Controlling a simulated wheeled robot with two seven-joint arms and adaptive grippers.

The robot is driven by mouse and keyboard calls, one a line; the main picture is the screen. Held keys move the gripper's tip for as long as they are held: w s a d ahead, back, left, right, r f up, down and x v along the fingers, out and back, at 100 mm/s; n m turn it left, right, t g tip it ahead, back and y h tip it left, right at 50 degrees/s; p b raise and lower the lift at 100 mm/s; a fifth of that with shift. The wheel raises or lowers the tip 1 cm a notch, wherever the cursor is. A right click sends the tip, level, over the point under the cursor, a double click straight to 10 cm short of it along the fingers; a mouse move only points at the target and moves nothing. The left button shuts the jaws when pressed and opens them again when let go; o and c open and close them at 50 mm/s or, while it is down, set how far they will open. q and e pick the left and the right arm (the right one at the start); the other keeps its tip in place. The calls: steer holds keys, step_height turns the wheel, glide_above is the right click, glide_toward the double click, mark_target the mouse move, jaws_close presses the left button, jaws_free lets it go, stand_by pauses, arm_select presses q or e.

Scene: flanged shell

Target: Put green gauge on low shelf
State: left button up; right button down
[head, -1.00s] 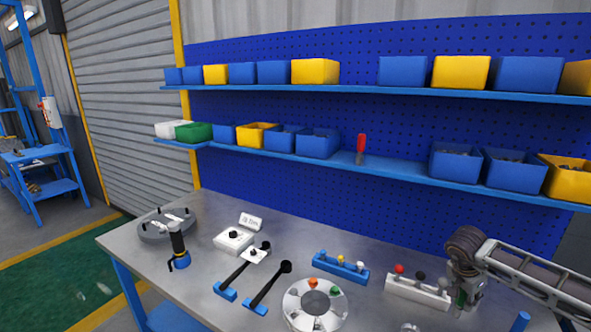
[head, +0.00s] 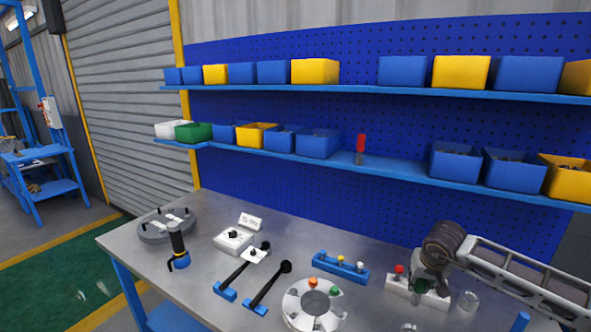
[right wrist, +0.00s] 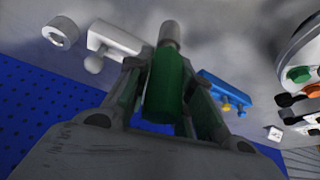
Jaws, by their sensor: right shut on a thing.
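My right gripper (head: 422,287) is at the right of the bench, in front of a white block. In the right wrist view my right gripper (right wrist: 167,95) is shut on the green gauge (right wrist: 167,88), a green cylinder with a grey tip, held between its fingers. In the head view the gauge is mostly hidden by the gripper. The low shelf (head: 400,172) is the lower blue shelf on the pegboard, behind and above the gripper. A red-handled gauge (head: 361,143) stands on it. My left gripper is not in view.
The low shelf has bare room on both sides of the red-handled gauge, between a blue bin (head: 318,143) and another blue bin (head: 455,160). The white block (head: 398,287) with a red knob, a blue block (head: 340,267) and a round white holder (head: 292,312) stand on the bench.

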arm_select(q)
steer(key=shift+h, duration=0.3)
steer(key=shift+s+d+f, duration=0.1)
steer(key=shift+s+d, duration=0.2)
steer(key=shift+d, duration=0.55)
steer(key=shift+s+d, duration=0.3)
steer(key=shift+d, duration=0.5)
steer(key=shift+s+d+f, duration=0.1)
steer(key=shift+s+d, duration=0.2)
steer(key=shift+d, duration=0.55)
arm_select(e)
steer(key=s+a+f+n, duration=0.1)
steer(key=s+a+f, duration=0.1)
steer(key=a, duration=0.5)
steer(key=s+a+f+n+y, duration=0.1)
steer(key=s+a+f+n, duration=0.1)
steer(key=s+a, duration=0.2)
steer(key=shift+a+f, duration=0.4)
steer(key=shift+a, duration=1.05)
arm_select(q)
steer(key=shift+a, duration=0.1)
arm_select(e)
steer(key=shift+s, duration=0.1)
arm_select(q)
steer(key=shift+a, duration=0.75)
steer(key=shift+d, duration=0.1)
